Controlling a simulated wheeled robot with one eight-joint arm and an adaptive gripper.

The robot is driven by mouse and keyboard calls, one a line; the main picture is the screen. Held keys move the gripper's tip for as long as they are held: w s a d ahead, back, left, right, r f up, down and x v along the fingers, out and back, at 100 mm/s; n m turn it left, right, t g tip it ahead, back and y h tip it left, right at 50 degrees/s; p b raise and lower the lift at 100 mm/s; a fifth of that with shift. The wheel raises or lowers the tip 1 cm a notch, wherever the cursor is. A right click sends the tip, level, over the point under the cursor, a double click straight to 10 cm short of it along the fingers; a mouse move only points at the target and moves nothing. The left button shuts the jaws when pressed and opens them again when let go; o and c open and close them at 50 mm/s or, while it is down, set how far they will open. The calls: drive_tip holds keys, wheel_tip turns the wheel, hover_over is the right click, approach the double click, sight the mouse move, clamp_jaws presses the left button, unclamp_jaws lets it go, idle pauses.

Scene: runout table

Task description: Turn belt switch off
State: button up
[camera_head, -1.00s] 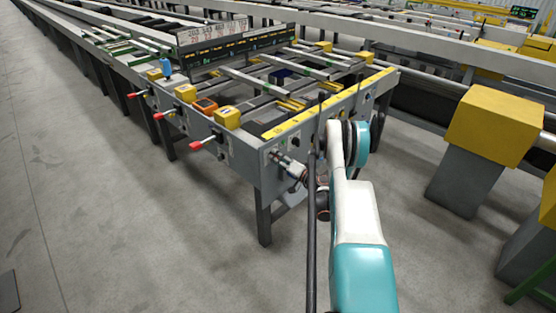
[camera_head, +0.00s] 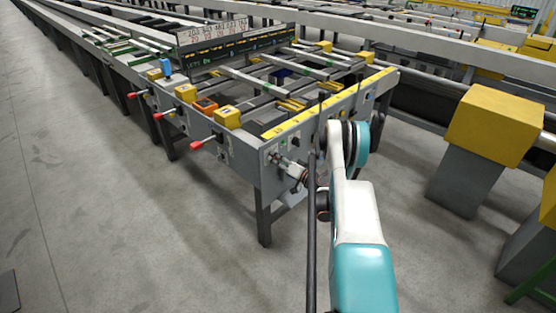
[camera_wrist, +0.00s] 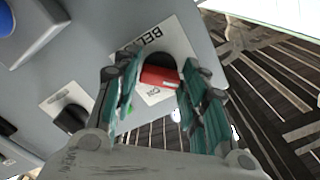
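In the wrist view a red switch knob (camera_wrist: 160,77) sits on a white label plate (camera_wrist: 182,42) on a grey panel. The letters "BEL" show on the plate; the rest of the word is hidden. My gripper (camera_wrist: 160,82) is at the panel, its two teal fingers apart, one on each side of the knob. Whether the fingers touch the knob is unclear. In the head view my gripper (camera_head: 281,161) points at the front panel of the runout table (camera_head: 248,163), near its corner; the knob cannot be made out there.
A black knob (camera_wrist: 72,118) on its own plate and a blue button (camera_wrist: 4,20) lie to the left in the wrist view. Red-tipped levers (camera_head: 196,145) stick out along the table's left side. A yellow-topped post (camera_head: 495,120) stands at the right.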

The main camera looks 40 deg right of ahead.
drive_tip(key=shift+o, duration=0.5)
drive_tip(key=shift+r, duration=0.15)
drive_tip(key=shift+r, duration=4.9)
